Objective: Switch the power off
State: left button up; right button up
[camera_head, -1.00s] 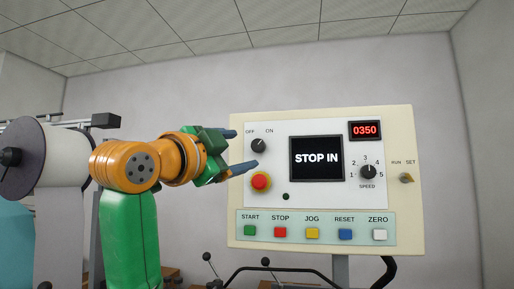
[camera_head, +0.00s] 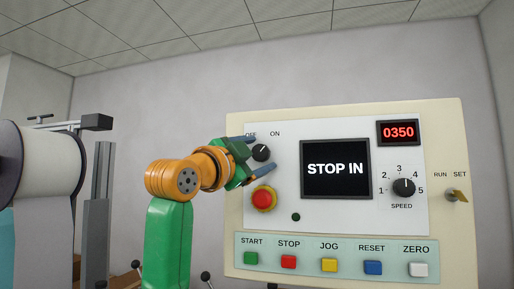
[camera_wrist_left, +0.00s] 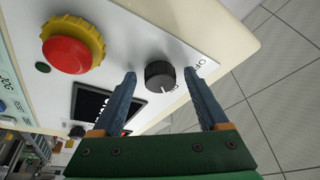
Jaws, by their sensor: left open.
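The power knob (camera_head: 261,152) is a black round selector between the OFF and ON labels at the panel's upper left. Its white mark appears to point toward ON. In the left wrist view the knob (camera_wrist_left: 160,75) sits between the blue fingertips of my left gripper (camera_wrist_left: 159,72), with a gap visible on each side. My left gripper (camera_head: 263,146) is open and empty, its fingers reaching around the knob's area. Whether the tips are level with the knob in depth is hard to tell. My right gripper is not in view.
A red emergency button (camera_head: 263,199) with a yellow collar lies just below the knob. The screen (camera_head: 335,168) reads STOP IN and the red display (camera_head: 398,132) reads 0350. A button row (camera_head: 330,264) runs along the bottom. A white roll (camera_head: 45,165) stands at left.

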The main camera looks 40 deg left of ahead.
pick_arm(q)
jog(key=shift+w+a+f, duration=0.15)
jog(key=shift+w, duration=0.1)
jog(key=shift+s, duration=0.25)
grip_shut()
